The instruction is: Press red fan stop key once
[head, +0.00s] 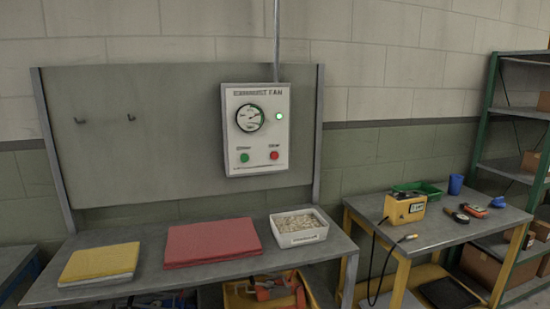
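The white exhaust fan box (256,128) hangs on a grey back panel above a workbench. Its red stop key (274,155) is at the lower right of the box face. A green start key (244,157) is to its left. Neither of my grippers shows in the head view.
The workbench (200,276) under the box holds a yellow folder (100,262), a red folder (212,242) and a white tray (299,239) of small pieces. A yellow-legged table (430,234) with tools and a green shelf rack (487,110) stand at right. Space before the box looks clear.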

